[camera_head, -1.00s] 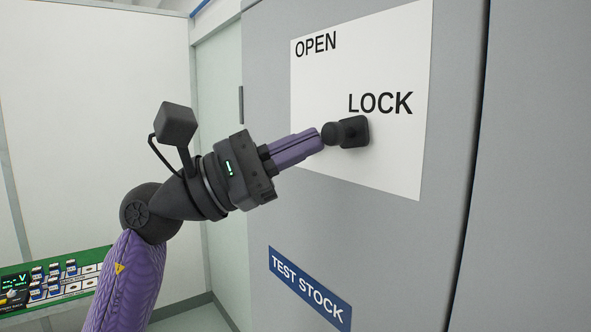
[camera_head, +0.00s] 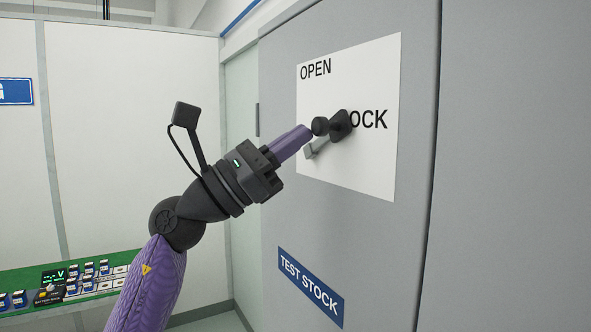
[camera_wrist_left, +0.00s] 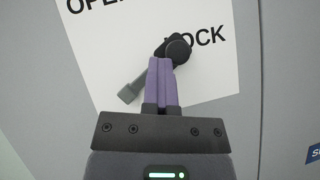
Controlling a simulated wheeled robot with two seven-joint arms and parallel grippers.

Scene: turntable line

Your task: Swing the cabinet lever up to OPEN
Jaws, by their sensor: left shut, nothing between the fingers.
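The cabinet lever (camera_head: 341,124) has a dark mount and a round dark knob (camera_head: 320,126) on the white panel, beside LOCK and below OPEN. A grey bar (camera_head: 317,148) extends down and left from it; how it joins is partly hidden. In the left wrist view the knob (camera_wrist_left: 178,47) and grey bar (camera_wrist_left: 130,92) show around my fingers. My left gripper (camera_head: 307,133) is shut and empty, its tips at the lower left of the knob; I cannot tell if they touch. It also shows in the wrist view (camera_wrist_left: 160,62). My right gripper is not in view.
The white panel (camera_head: 375,75) is on the grey cabinet (camera_head: 385,235), above a blue TEST STOCK label (camera_head: 311,287). A green board with several small modules (camera_head: 75,283) lies at lower left. Open space lies left of the cabinet.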

